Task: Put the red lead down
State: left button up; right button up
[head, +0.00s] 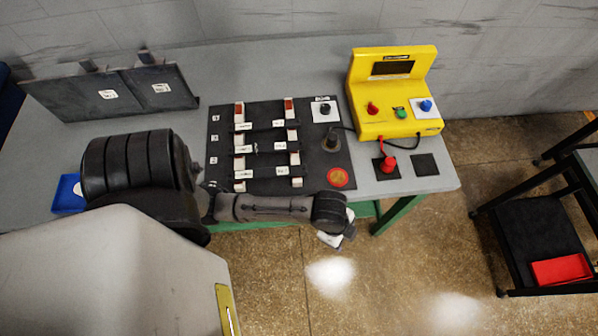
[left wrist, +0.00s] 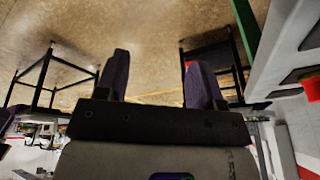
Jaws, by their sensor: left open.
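The red lead (head: 388,164) stands on the left one of two black square pads (head: 378,177) at the right end of the table. A thin cable runs from it to the yellow tester (head: 395,118). My left gripper (left wrist: 162,78) is open, with nothing between its two dark fingers. In the head view my left arm reaches across the table's front edge, and its gripper end (head: 337,238) hangs over the floor, left of and nearer than the red lead, apart from it. The fingers are hard to make out there. My right gripper is not in view.
A black lead (head: 331,142) stands on the dark panel (head: 262,112) with red-and-white parts. The right black pad (head: 425,165) is bare. A black cart with a red tray (head: 561,270) stands at right.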

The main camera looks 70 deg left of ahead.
pick_arm(q)
jog(key=s+a+r+n+y, duration=0.1)
jog(key=s+a+n, duration=0.3)
jog(key=s+n, duration=0.4)
jog(key=shift+s+r+t+y, duration=0.35)
jog(key=shift+s+y, duration=0.15)
jog(key=shift+s, duration=0.75)
jog(key=shift+d+r, duration=0.1)
